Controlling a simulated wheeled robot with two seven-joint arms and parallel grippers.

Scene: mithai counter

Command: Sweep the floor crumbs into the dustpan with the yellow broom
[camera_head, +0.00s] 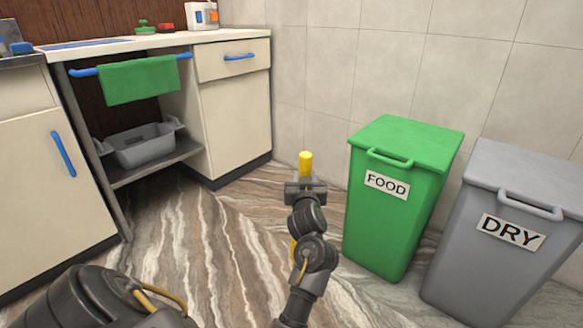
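A yellow upright handle end (306,162) sticks up from my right gripper (305,184), which is shut around it above the floor, in front of the green bin. It looks like the top of the yellow broom; the arm hides most of what is below, and the broom head does not show. A bit of yellow shows beside the arm lower down. Of my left arm, only dark links show at the bottom left; its gripper is out of view. I see no dustpan, and no crumbs can be made out on the brown and white streaked floor (190,240).
A green FOOD bin (385,235) and a grey DRY bin (475,270) stand at the right. A counter (150,42) with cabinets is at the left and back, with a green towel (138,81) on a blue rail and a grey tub (145,150) on a low shelf. The floor between is open.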

